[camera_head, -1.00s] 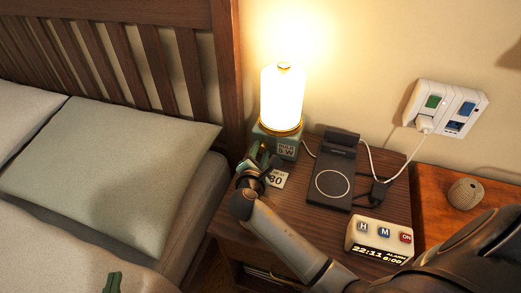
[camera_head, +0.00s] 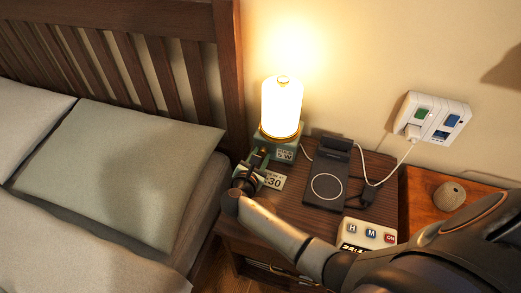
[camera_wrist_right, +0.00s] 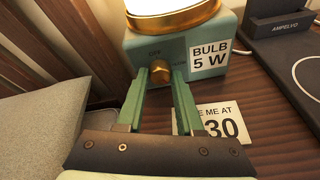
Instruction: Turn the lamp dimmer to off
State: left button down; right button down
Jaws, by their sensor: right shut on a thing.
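The lamp (camera_head: 281,107) stands lit on the nightstand, a white glowing cylinder with a gold ring on a teal base (camera_wrist_right: 175,45). A small gold dimmer knob (camera_wrist_right: 159,69) sits on the front of the base, with an "OFF" mark above it in the right wrist view. My right gripper (camera_head: 261,157) reaches the base from the front. Its green fingers (camera_wrist_right: 159,76) are shut on the knob, one on each side. The fingers hide part of the knob, so its exact setting is unclear. My left gripper is not in view.
A "BULB 5 W" label (camera_wrist_right: 209,54) is on the base. A white card (camera_head: 272,181) lies beside my right gripper. A black charging pad (camera_head: 326,187), a clock (camera_head: 366,232) and a cable are to the right. The bed (camera_head: 140,165) is left.

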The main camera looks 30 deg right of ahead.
jog(key=shift+r+n+p, duration=0.15)
jog(key=shift+n+p, duration=0.15)
jog(key=shift+p, duration=0.1)
jog(key=shift+w+g, duration=0.1)
jog(key=shift+g, duration=0.2)
jog(key=shift+n, duration=0.3)
jog(key=shift+d, duration=0.1)
jog(key=c, duration=0.8)
grip_release()
jog(key=shift+o, duration=1.2)
jog(key=shift+p, duration=0.3)
